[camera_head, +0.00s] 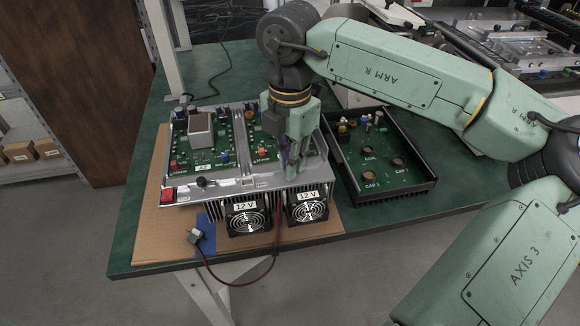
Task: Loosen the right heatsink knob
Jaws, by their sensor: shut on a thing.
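My gripper (289,163) points down at the right part of the metal chassis (233,187), near its front rail. It is shut on the right heatsink knob, which its fingers hide almost fully. Two heatsink fans labelled 12 V, a left fan (247,221) and a right fan (308,208), sit at the chassis front. The right fan is just below and to the right of my gripper.
The chassis holds green circuit boards (188,154) and a red switch (168,195), and rests on cardboard (160,248) on a green table (142,170). A black open box (385,190) stands close on the right. A red cable (240,284) hangs over the front edge.

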